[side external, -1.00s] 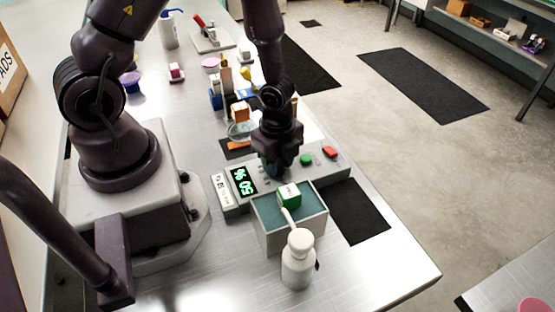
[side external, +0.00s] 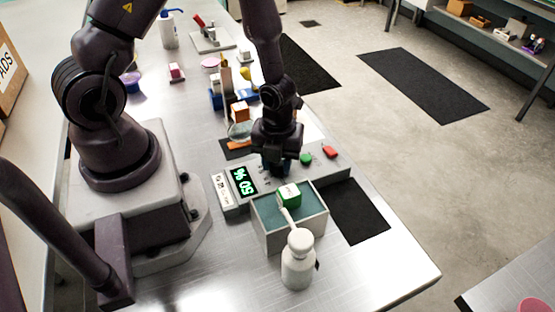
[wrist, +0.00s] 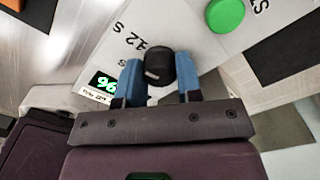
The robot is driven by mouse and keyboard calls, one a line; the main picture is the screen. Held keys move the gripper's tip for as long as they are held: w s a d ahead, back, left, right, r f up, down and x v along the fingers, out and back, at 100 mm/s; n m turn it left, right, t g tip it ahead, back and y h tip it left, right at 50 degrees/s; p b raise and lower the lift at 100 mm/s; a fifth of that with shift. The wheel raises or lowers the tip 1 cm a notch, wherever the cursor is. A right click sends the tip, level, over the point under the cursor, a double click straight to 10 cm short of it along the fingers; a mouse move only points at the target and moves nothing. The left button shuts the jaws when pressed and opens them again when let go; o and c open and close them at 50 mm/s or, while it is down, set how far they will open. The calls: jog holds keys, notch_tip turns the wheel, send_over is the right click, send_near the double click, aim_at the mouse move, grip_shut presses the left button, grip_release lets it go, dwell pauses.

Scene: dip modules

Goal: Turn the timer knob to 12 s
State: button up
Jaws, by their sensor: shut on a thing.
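The timer knob (wrist: 158,66) is a black round knob with a pale pointer line, on a light grey panel. A printed "12 S" label (wrist: 133,36) lies just beside it in the wrist view. My gripper (wrist: 157,73) has its two blue fingers on either side of the knob, shut on it. In the side view my gripper (side external: 275,166) is down at the control panel (side external: 330,170) and hides the knob. A lit green display (side external: 243,181) sits at the panel's left end; it is partly visible in the wrist view (wrist: 103,84).
A green button (side external: 305,159) and a red button (side external: 330,152) are on the panel to the right of my gripper. An open box (side external: 291,239) with a green-and-white block (side external: 289,195) stands in front, beside a white bottle (side external: 298,264).

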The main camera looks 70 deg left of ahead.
jog(key=shift+m, duration=0.8)
jog(key=o, duration=0.9)
jog(key=shift+o, duration=0.2)
jog(key=shift+r, duration=0.1)
notch_tip(320, 180, up, 13)
